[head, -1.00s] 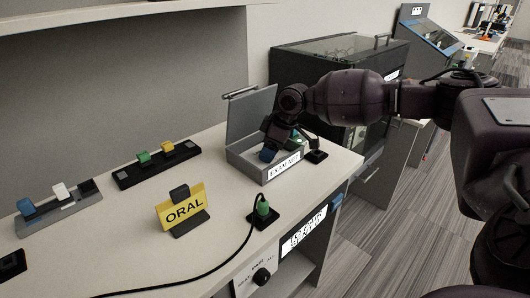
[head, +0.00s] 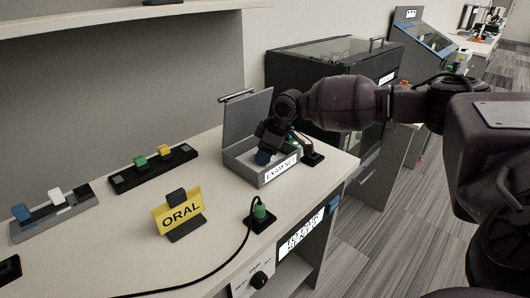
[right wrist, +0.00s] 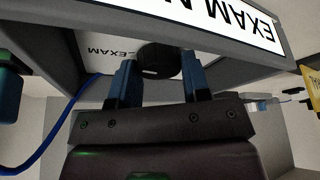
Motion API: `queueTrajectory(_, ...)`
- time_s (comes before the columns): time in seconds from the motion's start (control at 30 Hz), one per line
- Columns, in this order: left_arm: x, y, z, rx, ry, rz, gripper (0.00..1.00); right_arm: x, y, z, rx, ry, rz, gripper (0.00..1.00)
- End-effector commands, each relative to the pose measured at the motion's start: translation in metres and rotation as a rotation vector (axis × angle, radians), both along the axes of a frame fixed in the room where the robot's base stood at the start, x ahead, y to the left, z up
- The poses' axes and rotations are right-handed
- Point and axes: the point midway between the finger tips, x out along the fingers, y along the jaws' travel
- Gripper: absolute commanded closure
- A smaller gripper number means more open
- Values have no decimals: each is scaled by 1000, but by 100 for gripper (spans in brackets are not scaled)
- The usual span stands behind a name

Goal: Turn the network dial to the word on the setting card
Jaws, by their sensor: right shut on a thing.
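A grey box (head: 238,167) with its lid raised stands on the desk, with a label reading EXAM NET (head: 281,170) on its front. My right gripper (head: 264,156) reaches down into it. In the right wrist view my fingers (right wrist: 158,82) are shut on a dark round knob (right wrist: 157,60), which looks like the dial. The yellow setting card (head: 181,213) reads ORAL and stands upright on the desk, left of the box. My left gripper is not in view.
A dark strip (head: 150,172) and a grey strip (head: 50,218) with coloured switches lie left. Another knob (head: 259,280) is on a white panel below. A dark cabinet (head: 300,70) stands behind.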

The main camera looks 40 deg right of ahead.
Motion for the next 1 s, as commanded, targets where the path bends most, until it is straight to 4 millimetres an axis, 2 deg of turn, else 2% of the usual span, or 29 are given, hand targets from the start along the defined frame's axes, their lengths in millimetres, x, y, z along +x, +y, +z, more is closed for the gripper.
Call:
queueTrajectory(0.27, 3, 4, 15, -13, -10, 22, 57, -1, 2, 9, 4, -8, -142, 80)
queueTrajectory(0.5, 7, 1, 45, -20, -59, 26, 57, -1, 3, 10, 5, -8, -332, 80)
queueTrajectory(0.7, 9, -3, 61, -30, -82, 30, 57, -1, 4, 8, 5, -5, -476, 80)
queueTrajectory(1.0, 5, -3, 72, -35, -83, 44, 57, -1, 3, 3, 2, 1, -618, 80)
